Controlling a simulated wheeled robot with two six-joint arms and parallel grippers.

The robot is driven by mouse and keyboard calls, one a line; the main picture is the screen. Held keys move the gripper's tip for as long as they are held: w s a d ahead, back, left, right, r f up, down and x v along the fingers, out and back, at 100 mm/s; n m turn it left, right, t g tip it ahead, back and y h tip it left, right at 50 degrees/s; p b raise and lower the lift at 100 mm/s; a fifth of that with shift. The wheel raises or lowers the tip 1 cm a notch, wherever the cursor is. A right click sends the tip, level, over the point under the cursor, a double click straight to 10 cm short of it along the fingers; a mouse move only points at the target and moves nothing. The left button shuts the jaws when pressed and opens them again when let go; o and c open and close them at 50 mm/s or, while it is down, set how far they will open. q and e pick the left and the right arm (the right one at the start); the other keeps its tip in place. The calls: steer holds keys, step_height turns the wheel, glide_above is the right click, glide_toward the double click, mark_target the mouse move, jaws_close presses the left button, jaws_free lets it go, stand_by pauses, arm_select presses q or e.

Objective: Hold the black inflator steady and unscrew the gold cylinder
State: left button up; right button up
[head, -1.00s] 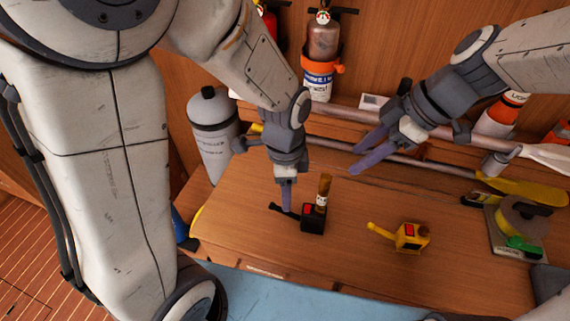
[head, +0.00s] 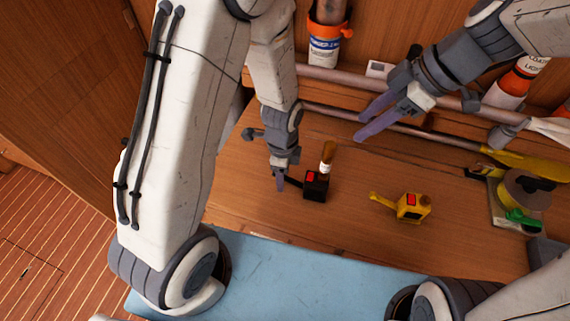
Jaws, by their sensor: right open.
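The black inflator (head: 316,187), a small boxy body with a red patch on top, rests on the wooden bench. The gold cylinder (head: 327,158), brownish with a pale band, stands upright, slightly tilted, at its top. My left gripper (head: 280,182) points down at the inflator's left, at its thin black arm. The fingers overlap in the picture, so I cannot tell whether they grip that arm. My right gripper (head: 362,120) is open and empty, above and to the right of the cylinder, with its fingers pointing left.
A yellow inflator (head: 411,207) lies to the right on the bench. A tape reel with a green part (head: 523,190) and a yellow paddle (head: 530,163) are farther right. Long poles (head: 400,95) run along the back. A blue mat (head: 330,275) lies in front. Bench between the inflators is clear.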

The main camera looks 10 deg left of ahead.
arm_select(q)
steer(key=shift+f, duration=0.35)
jaws_close()
stand_by(1.0)
